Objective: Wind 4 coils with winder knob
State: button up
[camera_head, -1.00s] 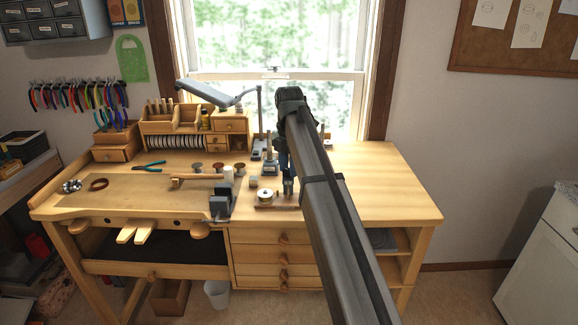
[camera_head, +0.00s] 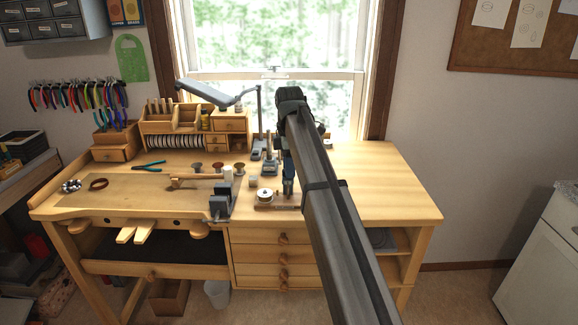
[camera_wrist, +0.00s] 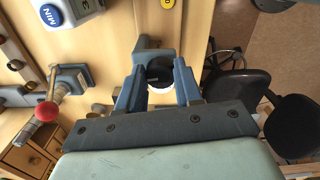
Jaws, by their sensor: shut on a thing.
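The winder (camera_wrist: 152,47) shows in the wrist view as a grey-blue block between and beyond my fingers. A dark round knob (camera_wrist: 160,69) sits between the fingertips of my gripper (camera_wrist: 159,75), with a white rim just below it. My blue fingers stand on both sides of the knob, shut on it. In the head view my gripper (camera_head: 289,178) is low over the front middle of the bench, mostly hidden by my arm. A wire spool (camera_head: 264,195) on a small wooden base stands just left of it. Individual coils are too small to tell.
A grey vise-like tool (camera_head: 221,203) stands left of the spool on the workbench (camera_head: 380,190). Small spools (camera_head: 239,168) and stands lie behind. In the wrist view a red-balled lever (camera_wrist: 46,111) is at left. The bench's right side is clear.

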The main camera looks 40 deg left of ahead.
jog(key=m, duration=0.6)
jog(key=shift+s, duration=0.1)
jog(key=m, duration=0.6)
jog(key=shift+s+d+m, duration=0.1)
jog(key=shift+m, duration=0.3)
jog(key=m, duration=0.6)
jog(key=shift+s, duration=0.1)
jog(key=m, duration=0.6)
jog(key=shift+s+m, duration=0.1)
jog(key=shift+m, duration=0.2)
jog(key=o, duration=1)
jog(key=shift+o, duration=0.2)
jog(key=shift+a, duration=0.2)
notch_tip(320, 180, up, 14)
